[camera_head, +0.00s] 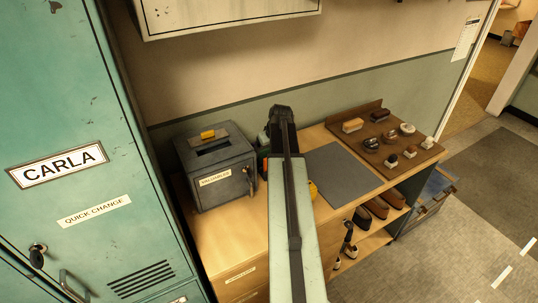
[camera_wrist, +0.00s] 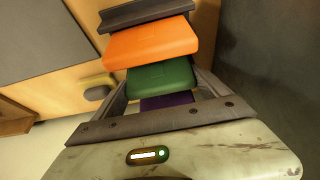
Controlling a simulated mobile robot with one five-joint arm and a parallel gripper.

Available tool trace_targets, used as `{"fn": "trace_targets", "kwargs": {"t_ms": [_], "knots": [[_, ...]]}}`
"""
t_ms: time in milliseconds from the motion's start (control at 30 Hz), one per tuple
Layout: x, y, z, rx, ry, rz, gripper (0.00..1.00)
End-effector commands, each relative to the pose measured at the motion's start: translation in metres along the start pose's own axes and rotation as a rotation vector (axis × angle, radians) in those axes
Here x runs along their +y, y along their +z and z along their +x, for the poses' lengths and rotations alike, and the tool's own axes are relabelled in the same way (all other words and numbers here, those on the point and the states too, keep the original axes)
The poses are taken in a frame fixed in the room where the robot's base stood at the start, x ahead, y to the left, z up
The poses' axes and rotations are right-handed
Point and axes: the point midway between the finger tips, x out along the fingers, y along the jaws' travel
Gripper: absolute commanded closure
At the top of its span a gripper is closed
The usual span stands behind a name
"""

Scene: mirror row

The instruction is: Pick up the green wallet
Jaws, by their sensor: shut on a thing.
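The green wallet (camera_wrist: 162,77) shows in the wrist view between the two fingers of my gripper (camera_wrist: 160,82), which is shut on it. An orange wallet-like item (camera_wrist: 150,42) lies just beyond it, and a purple one (camera_wrist: 166,100) shows partly on the near side. A dark holder edge (camera_wrist: 148,12) stands past the orange item. I cannot tell whether the green wallet is clear of its neighbours. In the head view my arm hides most of this spot.
A grey safe box (camera_head: 215,168) labelled VALUABLES stands left of my arm on the wooden counter (camera_head: 236,233). A grey mat (camera_head: 342,174) and a brown board (camera_head: 376,143) with brushes and tins lie to the right. Shoes (camera_head: 377,207) sit on a shelf below. A teal locker (camera_head: 75,120) stands at left.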

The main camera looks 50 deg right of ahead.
Motion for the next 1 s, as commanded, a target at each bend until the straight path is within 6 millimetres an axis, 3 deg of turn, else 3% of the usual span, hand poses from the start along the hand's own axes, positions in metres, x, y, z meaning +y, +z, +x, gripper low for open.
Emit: {"fn": "trace_targets", "kwargs": {"t_ms": [267, 667, 1000], "knots": [[0.0, -0.008, -0.019, 0.0, 0.0, 0.001, 0.56], [0.001, -0.037, -0.09, 0.0, 0.0, 0.001, 0.56], [0.001, -0.038, -0.092, 0.0, 0.001, 0.002, 0.56]]}}
